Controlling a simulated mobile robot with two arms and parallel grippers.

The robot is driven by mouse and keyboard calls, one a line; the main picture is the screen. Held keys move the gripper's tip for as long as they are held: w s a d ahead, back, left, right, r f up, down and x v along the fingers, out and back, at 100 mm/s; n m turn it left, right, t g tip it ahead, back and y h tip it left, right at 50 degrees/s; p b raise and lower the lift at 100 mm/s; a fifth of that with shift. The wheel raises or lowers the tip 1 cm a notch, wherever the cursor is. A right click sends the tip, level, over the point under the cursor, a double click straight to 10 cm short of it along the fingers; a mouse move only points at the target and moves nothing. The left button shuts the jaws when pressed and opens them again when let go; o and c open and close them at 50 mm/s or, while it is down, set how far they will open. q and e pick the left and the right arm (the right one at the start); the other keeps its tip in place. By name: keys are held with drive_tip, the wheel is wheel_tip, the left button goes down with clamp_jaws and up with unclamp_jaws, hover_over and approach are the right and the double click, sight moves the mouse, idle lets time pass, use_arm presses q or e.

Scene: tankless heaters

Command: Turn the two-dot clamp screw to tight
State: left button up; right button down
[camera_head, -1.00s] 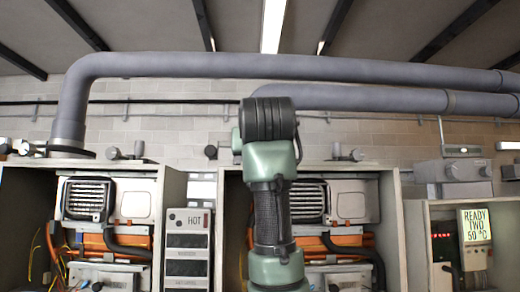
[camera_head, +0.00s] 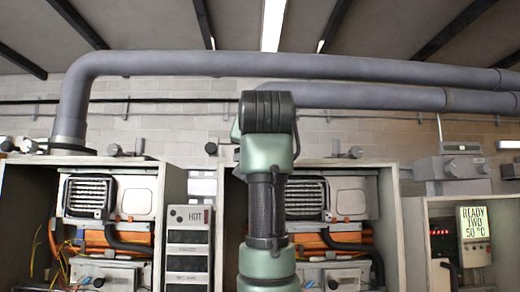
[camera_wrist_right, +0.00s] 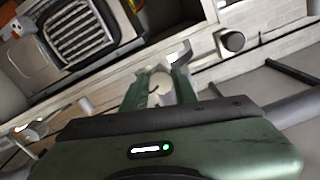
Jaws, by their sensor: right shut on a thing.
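My right gripper (camera_wrist_right: 160,88) shows in the right wrist view, with its two green fingers closed around a small pale rounded piece (camera_wrist_right: 161,90). This looks like a clamp screw head, but its dots are too small or hidden to make out. The piece sits by a pale edge of a heater cabinet. In the head view one of my arms rises in front of the middle cabinet (camera_head: 228,245), and no gripper shows there. My left gripper is in neither view.
A dark round knob (camera_wrist_right: 231,41) and a grille (camera_wrist_right: 80,33) lie near the gripper in the wrist view. The head view shows a left cabinet (camera_head: 172,190), a HOT panel (camera_head: 188,245), a display reading READY TWO 50 °C (camera_head: 475,237), and large grey pipes (camera_head: 300,66) above.

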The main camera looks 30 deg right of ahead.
drive_tip(key=shift+r+m, duration=0.1)
drive_tip(key=shift+m, duration=4.4)
drive_tip(key=shift+p, duration=0.3)
drive_tip(key=c, duration=1.4)
unclamp_jaws()
drive_tip(key=o, duration=0.3)
drive_tip(key=shift+w, duration=0.2)
